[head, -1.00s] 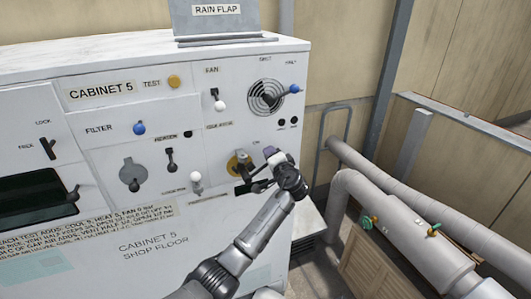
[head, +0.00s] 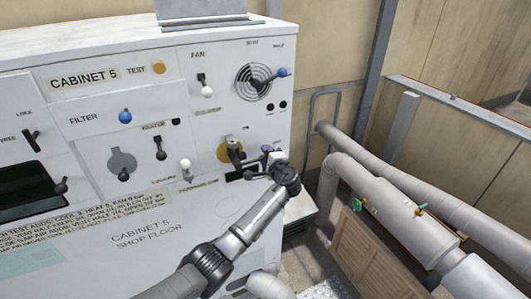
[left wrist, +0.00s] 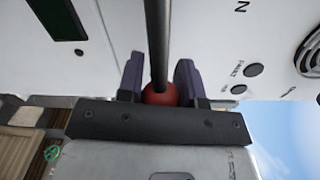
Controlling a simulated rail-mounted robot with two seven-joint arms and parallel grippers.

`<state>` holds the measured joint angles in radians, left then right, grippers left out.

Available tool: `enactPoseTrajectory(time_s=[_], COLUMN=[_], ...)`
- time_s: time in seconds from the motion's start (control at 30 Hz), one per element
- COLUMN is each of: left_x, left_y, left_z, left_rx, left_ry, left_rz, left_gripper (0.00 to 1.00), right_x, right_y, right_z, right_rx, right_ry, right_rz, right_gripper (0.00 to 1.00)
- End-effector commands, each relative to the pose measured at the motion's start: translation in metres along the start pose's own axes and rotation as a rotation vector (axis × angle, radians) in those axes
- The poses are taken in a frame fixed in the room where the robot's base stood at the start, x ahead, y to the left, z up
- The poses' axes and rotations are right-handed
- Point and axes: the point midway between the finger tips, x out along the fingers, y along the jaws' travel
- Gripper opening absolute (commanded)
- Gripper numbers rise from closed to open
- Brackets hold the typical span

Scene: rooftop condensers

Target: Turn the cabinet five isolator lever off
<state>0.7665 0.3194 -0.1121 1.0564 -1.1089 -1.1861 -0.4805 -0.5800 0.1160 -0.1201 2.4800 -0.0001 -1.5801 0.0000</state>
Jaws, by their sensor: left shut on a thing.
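The isolator lever sits on a yellow round plate (head: 227,152) at the lower right of the cabinet 5 front (head: 150,225). In the left wrist view the lever (left wrist: 158,40) is a dark rod ending in a red knob (left wrist: 160,95). My left gripper (head: 266,157) is at the lever's outer end, to the right of the yellow plate. In the left wrist view its two purple fingers (left wrist: 159,75) stand on both sides of the rod, shut on it just by the knob. In the head view the gripper hides the knob. My right gripper is not in view.
Close by on the panel are a fan switch (head: 207,90), a round grille with a blue-tipped selector (head: 268,83), a white-knobbed lever (head: 186,165) and a blue filter knob (head: 125,117). Thick grey pipes (head: 385,200) run right of the cabinet.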

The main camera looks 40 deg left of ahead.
Motion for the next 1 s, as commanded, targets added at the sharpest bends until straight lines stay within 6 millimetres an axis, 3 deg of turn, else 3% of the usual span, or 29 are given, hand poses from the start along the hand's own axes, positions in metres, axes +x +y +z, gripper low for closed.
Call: enactPoseTrajectory(time_s=[0.43, 0.47, 0.5, 0.73, 1.0], left_x=[0.0, 0.0, 0.0001, 0.0001, -0.0019], left_y=[0.003, 0.0031, 0.0032, 0.0022, 0.0018], left_z=[-0.0004, -0.0004, -0.0004, -0.0003, -0.0004], left_rx=[0.014, 0.014, 0.014, 0.012, 0.01], left_ry=[0.0, 0.0, 0.0, 0.0, 0.0], left_rz=[0.002, 0.002, 0.002, 0.001, 0.0], left_gripper=[0.0, 0.34, 0.38, 0.59, 0.59], right_x=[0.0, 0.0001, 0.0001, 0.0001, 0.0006], right_y=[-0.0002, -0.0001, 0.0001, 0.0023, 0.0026], right_z=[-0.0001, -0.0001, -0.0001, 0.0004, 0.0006], right_rx=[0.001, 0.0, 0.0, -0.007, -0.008], right_ry=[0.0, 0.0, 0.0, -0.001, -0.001], right_rz=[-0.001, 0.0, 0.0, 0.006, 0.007], right_gripper=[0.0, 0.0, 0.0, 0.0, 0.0])
